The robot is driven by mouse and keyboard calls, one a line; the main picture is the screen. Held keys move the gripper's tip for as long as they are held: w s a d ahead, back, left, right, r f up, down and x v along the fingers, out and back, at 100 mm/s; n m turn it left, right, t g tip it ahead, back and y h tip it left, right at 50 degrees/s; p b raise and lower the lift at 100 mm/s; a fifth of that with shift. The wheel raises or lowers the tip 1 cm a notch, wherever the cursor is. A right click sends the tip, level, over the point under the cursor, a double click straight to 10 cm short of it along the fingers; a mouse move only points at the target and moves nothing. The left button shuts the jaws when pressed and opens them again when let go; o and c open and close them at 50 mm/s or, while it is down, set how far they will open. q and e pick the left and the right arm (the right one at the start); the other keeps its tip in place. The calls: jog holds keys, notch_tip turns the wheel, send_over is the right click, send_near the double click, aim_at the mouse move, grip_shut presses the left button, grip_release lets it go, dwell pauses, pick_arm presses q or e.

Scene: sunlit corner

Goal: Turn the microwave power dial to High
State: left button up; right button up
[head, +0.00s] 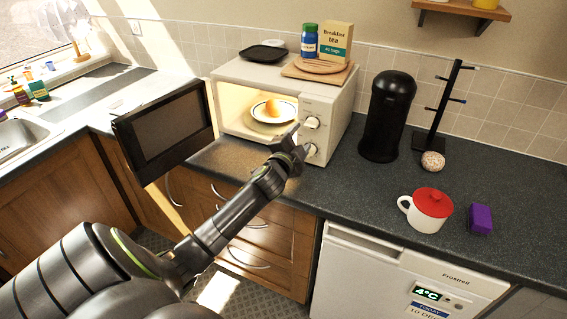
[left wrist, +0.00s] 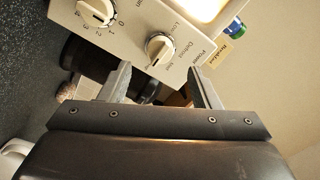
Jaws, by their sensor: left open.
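The white microwave (head: 345,115) stands on the counter with its door (head: 165,130) swung open to the left. Its front panel has an upper dial (head: 312,122) and a lower dial (head: 310,149). In the left wrist view, the power dial (left wrist: 160,47) is beside the printed word "Power", and a numbered dial (left wrist: 95,12) is to its left. My left gripper (head: 297,141) is close in front of the panel. In the wrist view, its open fingers (left wrist: 161,76) point toward the power dial, with nothing between them. I cannot read the dial's exact setting. My right gripper is out of view.
A plate (head: 283,112) with food is inside the lit microwave. A tea box (head: 335,41), blue jar (head: 309,42) and round board (head: 320,65) are on top. A black canister (head: 388,115) stands right of it; a red-lidded mug (head: 428,212) is farther right.

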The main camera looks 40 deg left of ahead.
pick_arm(q)
jog(key=b+v, duration=0.2)
jog(key=v, duration=0.9)
jog(key=shift+d, duration=0.1)
jog(key=s+a+f+n+g, duration=0.2)
jog(key=f+g, duration=0.1)
jog(key=f, duration=0.9)
jog(key=s+a+f+n+g, duration=0.1)
jog(key=a+f+g, duration=0.1)
jog(key=f, duration=1)
jog(key=s+d+f+n+g, duration=0.1)
jog(key=s+f+g, duration=0.1)
jog(key=s+f, duration=0.45)
jog(key=s+f+n+g, duration=0.1)
jog(key=s+f+g, duration=0.15)
jog(key=f, duration=0.75)
jog(key=s+d+f+n+g+h, duration=0.1)
jog(key=s+d+f, duration=0.3)
jog(key=s, duration=0.7)
jog(key=s+d+f+n+g+h, duration=0.1)
jog(key=s+d+f+n+g, duration=0.1)
jog(key=s+f, duration=0.7)
jog(key=s+d+f+n+g+h, duration=0.1)
jog(key=s+d+f+g, duration=0.3)
jog(key=s, duration=0.9)
notch_tip(320, 180, down, 2)
jog(key=shift+d+f+n+b, duration=0.25)
jog(key=shift+d+n, duration=0.25)
jog(key=shift+d, duration=0.5)
